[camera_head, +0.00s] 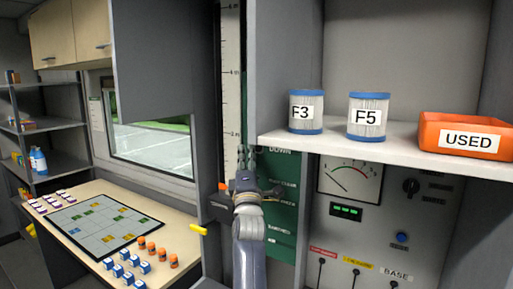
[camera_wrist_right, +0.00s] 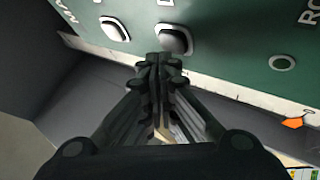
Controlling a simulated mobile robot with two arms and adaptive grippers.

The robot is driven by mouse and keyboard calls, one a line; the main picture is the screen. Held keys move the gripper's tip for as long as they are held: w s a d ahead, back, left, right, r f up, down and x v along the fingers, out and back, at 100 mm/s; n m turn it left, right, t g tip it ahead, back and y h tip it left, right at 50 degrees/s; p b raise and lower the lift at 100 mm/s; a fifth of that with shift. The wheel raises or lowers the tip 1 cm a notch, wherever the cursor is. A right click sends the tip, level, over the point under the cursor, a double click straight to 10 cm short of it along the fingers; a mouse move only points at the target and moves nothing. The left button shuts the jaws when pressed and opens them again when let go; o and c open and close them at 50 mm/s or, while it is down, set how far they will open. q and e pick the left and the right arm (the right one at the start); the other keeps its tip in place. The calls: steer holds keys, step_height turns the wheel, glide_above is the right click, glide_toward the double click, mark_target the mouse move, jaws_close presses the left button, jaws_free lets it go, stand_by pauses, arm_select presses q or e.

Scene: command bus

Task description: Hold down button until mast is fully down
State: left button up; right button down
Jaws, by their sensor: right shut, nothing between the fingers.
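The green control panel (camera_head: 283,190) stands behind my right gripper, with the word DOWN near its top. My right gripper (camera_head: 246,155) is shut and empty, its fingers pointing up at the panel. I cannot tell whether the fingertips touch or press the nearer button. A white height scale (camera_head: 232,80) with metre marks runs up beside the panel. An orange pointer (camera_head: 223,187) sits low beside it. The mast itself is not recognisable. My left gripper is out of view.
A shelf (camera_head: 400,146) at right holds filter cans F3 (camera_head: 306,125) and F5 (camera_head: 368,132) and an orange USED bin (camera_head: 465,122). Below are a dial (camera_head: 350,182) and a blue button (camera_head: 402,238). A table (camera_head: 185,220) with a map board stands left.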

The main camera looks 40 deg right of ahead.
steer(key=shift+a, duration=0.15)
steer(key=a, duration=0.1)
steer(key=s+a, duration=0.1)
steer(key=a, duration=0.1)
steer(key=s+a, duration=0.1)
steer(key=shift+a+p, duration=0.3)
steer(key=shift+p, duration=0.05)
stand_by(0.6)
